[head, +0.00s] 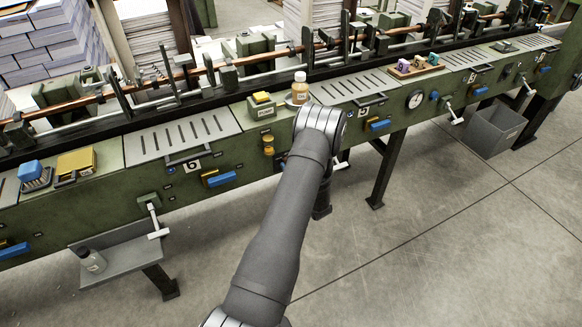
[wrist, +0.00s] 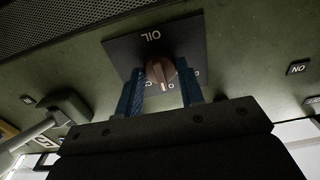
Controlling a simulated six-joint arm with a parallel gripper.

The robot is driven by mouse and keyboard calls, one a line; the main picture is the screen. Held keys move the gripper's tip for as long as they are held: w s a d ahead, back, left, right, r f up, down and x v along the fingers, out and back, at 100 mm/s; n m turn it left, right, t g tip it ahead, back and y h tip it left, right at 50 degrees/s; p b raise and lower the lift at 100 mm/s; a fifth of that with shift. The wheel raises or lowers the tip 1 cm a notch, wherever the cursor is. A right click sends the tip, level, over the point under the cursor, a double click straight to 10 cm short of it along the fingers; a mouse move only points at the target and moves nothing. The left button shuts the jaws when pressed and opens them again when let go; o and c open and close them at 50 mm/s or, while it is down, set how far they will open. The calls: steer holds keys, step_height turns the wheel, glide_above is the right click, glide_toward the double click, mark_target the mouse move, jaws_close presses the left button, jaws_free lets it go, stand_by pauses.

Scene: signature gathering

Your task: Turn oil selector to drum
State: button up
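The oil selector is a round brown knob (wrist: 160,73) on a black plate (wrist: 126,48) marked OIL, on the green machine front in the wrist view. A light pointer mark on the knob faces the bottom of the picture. Small white characters around the knob are partly hidden and too small to read surely. My gripper (wrist: 160,70) has its two blue fingers apart, one on each side of the knob. Narrow gaps seem to show between fingers and knob, so contact is uncertain. In the head view my arm hides the selector and the gripper.
A white-handled lever (wrist: 32,134) stands out left of my gripper in the wrist view. In the head view an amber bottle (head: 300,90) and a yellow PUSH button block (head: 262,104) sit on the ledge above. A gauge (head: 416,99) is further right.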

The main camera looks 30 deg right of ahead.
steer(key=shift+c, duration=1)
steer(key=shift+n, duration=0.3)
steer(key=n, duration=0.9)
steer(key=shift+d, duration=0.1)
steer(key=shift+n, duration=0.3)
steer(key=o, duration=1)
steer(key=s, duration=1.7)
steer(key=shift+s, duration=0.25)
